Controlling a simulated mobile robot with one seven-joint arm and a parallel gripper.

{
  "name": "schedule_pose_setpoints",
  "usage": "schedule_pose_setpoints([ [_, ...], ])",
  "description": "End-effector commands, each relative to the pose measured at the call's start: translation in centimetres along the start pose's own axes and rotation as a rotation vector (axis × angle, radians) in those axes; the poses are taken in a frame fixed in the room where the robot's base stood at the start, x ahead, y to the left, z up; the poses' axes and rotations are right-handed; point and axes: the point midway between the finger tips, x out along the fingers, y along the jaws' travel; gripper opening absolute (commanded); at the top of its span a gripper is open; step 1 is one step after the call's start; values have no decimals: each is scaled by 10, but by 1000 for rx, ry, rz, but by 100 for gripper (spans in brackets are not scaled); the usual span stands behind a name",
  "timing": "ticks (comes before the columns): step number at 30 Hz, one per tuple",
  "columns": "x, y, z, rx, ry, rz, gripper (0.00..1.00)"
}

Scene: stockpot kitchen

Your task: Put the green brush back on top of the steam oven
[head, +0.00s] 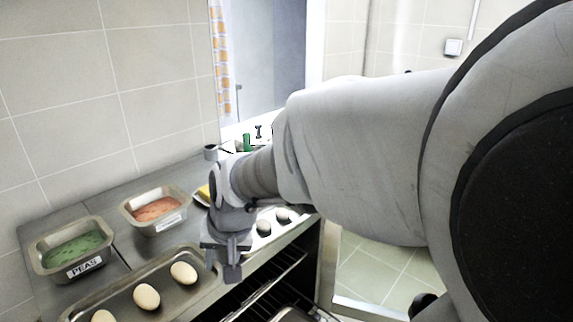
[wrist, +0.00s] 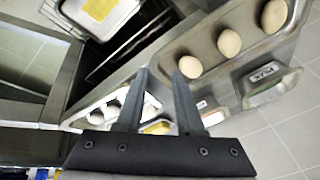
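The steam oven (head: 120,238) is the steel unit with trays on its top and open racks in front. My gripper (head: 223,268) hangs over the oven's front edge, beside the egg tray. In the wrist view my gripper (wrist: 161,72) has its two fingers apart, with nothing held between them. I cannot clearly identify the green brush. A small green upright thing (head: 246,142) stands at the back near the window, too small to tell what it is. My arm hides part of the area to its right.
A tray with eggs (head: 147,297), a peas pan (head: 72,247) and a pan of orange food (head: 157,211) occupy the top. A yellow thing (head: 203,192) lies behind my gripper. Oven racks (head: 272,282) stand open below. The wrist view shows a pan with yellow content (wrist: 100,8).

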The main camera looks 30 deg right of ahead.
Motion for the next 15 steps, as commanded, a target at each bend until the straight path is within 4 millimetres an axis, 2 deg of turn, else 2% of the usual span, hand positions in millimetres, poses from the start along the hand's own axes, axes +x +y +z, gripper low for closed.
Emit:
schedule_pose_setpoints([
  [1, -130, -6, 2, -114, 313, -72, 37],
  [3, -127, 18, 30, -200, 260, -11, 37],
  [7, -124, 50, 67, -312, 182, 64, 37],
  [10, -123, 63, 82, -355, 148, 91, 37],
  [15, -121, 68, 87, -370, 133, 100, 37],
])
